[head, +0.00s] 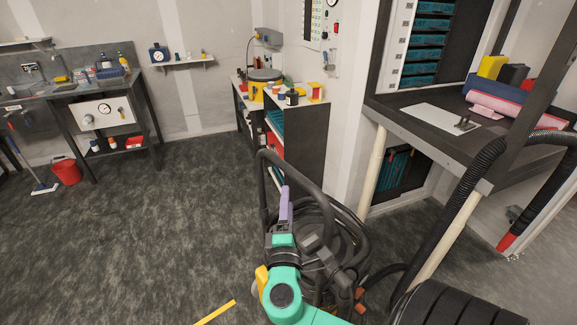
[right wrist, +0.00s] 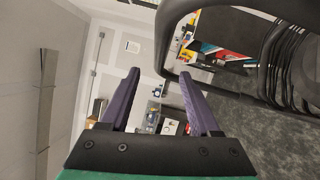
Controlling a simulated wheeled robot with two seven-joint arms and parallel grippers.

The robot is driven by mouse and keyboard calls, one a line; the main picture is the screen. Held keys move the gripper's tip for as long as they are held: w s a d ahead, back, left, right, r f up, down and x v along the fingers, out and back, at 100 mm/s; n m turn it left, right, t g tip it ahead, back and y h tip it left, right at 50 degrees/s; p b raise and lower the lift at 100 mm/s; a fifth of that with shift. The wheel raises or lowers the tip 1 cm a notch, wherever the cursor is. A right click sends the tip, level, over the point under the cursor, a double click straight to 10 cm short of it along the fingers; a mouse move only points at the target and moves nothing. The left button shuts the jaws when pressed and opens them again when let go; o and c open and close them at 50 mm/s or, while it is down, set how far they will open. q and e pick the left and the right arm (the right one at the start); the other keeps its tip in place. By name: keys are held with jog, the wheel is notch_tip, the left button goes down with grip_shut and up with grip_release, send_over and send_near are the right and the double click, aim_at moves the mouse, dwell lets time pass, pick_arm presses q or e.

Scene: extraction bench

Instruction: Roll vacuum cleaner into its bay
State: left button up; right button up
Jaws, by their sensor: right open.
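The vacuum cleaner stands in the lower middle of the head view, with a black looped handle (head: 312,178) and coils of dark hose or cable (head: 345,235). The rest of its body is partly hidden by my arm and the frame edge. My right gripper (head: 285,192), with purple fingers, is at the handle's left side. In the right wrist view the fingers (right wrist: 160,76) are apart with nothing held. The black handle bar (right wrist: 165,35) shows beyond the fingertips, its lower bend between them in the picture; contact cannot be told. My left gripper is out of view.
A yellow strip (head: 215,313) lies on the dark carpet at the bottom. A workbench (head: 425,118) with rolls stands at the right, beside a black ribbed hose (head: 455,215). A shelf unit (head: 305,140) stands behind the vacuum. Open carpet (head: 140,230) lies at the left.

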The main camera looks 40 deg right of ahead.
aim_at(288, 170)
jog(key=p+x, duration=0.3)
jog(key=x, duration=0.9)
jog(key=shift+w, duration=0.1)
jog(key=shift+a+f, duration=0.1)
grip_shut()
dwell(0.6)
